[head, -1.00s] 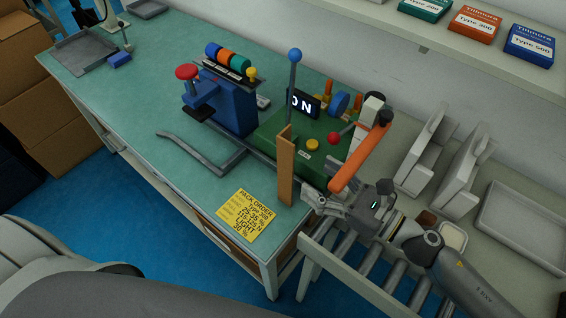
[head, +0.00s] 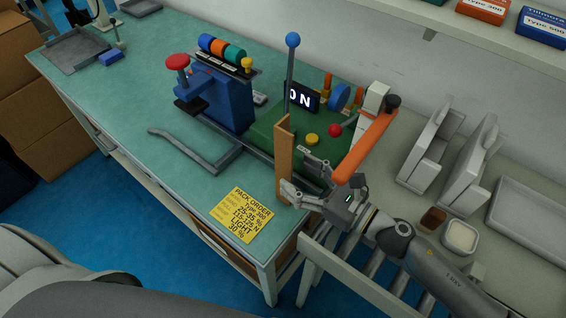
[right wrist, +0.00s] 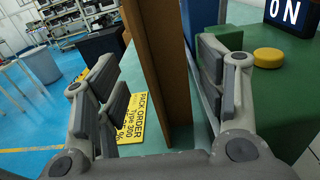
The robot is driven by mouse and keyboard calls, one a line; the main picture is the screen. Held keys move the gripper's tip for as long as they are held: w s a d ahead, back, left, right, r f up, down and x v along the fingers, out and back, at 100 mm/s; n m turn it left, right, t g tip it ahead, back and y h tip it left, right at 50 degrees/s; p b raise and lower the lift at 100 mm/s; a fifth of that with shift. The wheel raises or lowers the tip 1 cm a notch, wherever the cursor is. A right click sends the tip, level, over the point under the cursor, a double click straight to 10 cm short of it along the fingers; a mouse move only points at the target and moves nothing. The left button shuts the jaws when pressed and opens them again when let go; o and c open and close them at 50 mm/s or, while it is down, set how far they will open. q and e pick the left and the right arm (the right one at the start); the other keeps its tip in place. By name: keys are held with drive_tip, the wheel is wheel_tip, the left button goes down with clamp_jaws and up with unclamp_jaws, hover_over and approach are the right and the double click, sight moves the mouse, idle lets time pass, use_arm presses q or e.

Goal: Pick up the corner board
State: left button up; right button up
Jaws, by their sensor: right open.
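The corner board (head: 285,160) is a tall brown L-shaped strip standing upright on the green bench top, beside the front corner of the green machine. My right gripper (head: 296,172) is open, low at the board, with one finger on each side of it. In the right wrist view the board (right wrist: 158,70) stands between the open fingers of the right gripper (right wrist: 165,92), with gaps visible on both sides. Its foot is partly hidden by a finger in the head view. My left gripper is not in view.
The green machine (head: 270,129) with an ON display (head: 301,96) and an orange arm (head: 364,147) stands close to my right gripper. A yellow pack order card (head: 240,214) lies in front. A roller conveyor (head: 352,268) adjoins the bench at right.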

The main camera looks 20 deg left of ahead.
sight(282, 162)
drive_tip(key=x, duration=0.2)
drive_tip(key=p+x, duration=0.1)
drive_tip(key=x, duration=0.2)
drive_tip(key=shift+w+d+r, duration=0.1)
drive_tip(key=shift+w+d, duration=0.05)
drive_tip(key=shift+w, duration=0.2)
drive_tip(key=shift+w+a, duration=0.15)
drive_tip(key=shift+a, duration=0.35)
drive_tip(key=shift+c, duration=0.3)
drive_tip(key=c, duration=1.1)
